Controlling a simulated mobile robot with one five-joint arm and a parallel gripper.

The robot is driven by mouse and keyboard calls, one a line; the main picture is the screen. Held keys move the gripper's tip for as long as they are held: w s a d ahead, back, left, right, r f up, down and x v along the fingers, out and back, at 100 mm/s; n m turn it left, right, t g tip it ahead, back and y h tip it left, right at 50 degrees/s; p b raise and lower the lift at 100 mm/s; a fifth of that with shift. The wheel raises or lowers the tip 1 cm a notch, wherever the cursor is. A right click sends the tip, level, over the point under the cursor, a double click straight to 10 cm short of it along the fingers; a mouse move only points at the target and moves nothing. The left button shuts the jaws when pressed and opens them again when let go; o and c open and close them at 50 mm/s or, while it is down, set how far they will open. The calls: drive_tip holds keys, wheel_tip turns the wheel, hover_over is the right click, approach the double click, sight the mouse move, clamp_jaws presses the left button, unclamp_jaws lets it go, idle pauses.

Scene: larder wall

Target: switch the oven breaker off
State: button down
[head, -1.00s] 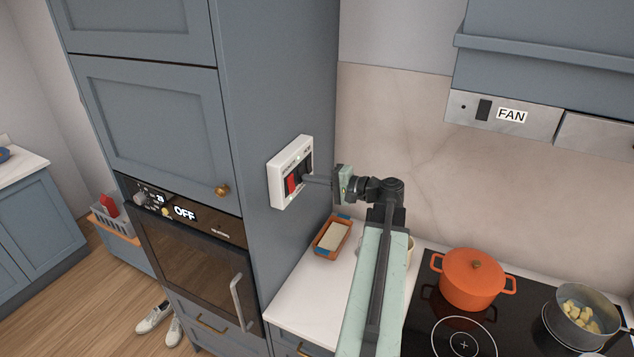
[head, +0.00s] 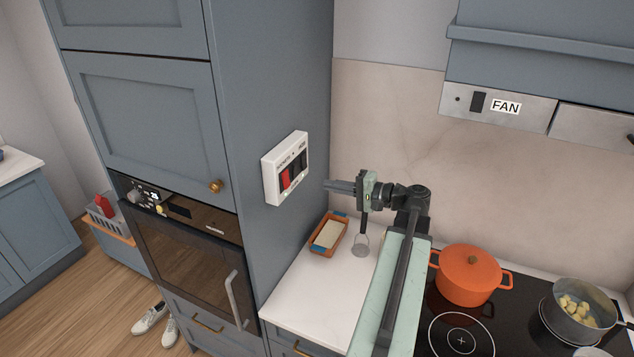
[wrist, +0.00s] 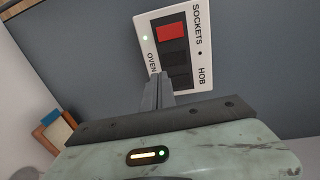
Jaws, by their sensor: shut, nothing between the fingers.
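The white breaker panel (head: 270,182) is on the side of the tall blue-grey cabinet. In the wrist view the panel (wrist: 148,62) carries SOCKETS, HOB and OVEN labels. One switch shows red (wrist: 171,33); the ones beside it show dark (wrist: 175,56). The finger tips partly cover the end of the panel by the OVEN label. A small light by the panel's edge glows. My gripper (head: 328,186) is shut and empty, pointing at the panel from the right; a gap shows between them in the head view.
The worktop (head: 310,300) below holds an orange-brown dish (head: 328,236). An orange pot (head: 470,275) and a pan of yellow pieces (head: 572,312) are on the hob at the right. The extractor's FAN switch (head: 478,102) is at upper right. Shoes (head: 150,318) lie on the floor.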

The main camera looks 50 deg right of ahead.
drive_tip(key=v, duration=0.2)
drive_tip(key=f+v, duration=0.1)
drive_tip(key=v, duration=0.2)
drive_tip(key=shift+s+f, duration=0.1)
drive_tip(key=shift+s, duration=0.15)
drive_tip(key=shift+s, duration=0.1)
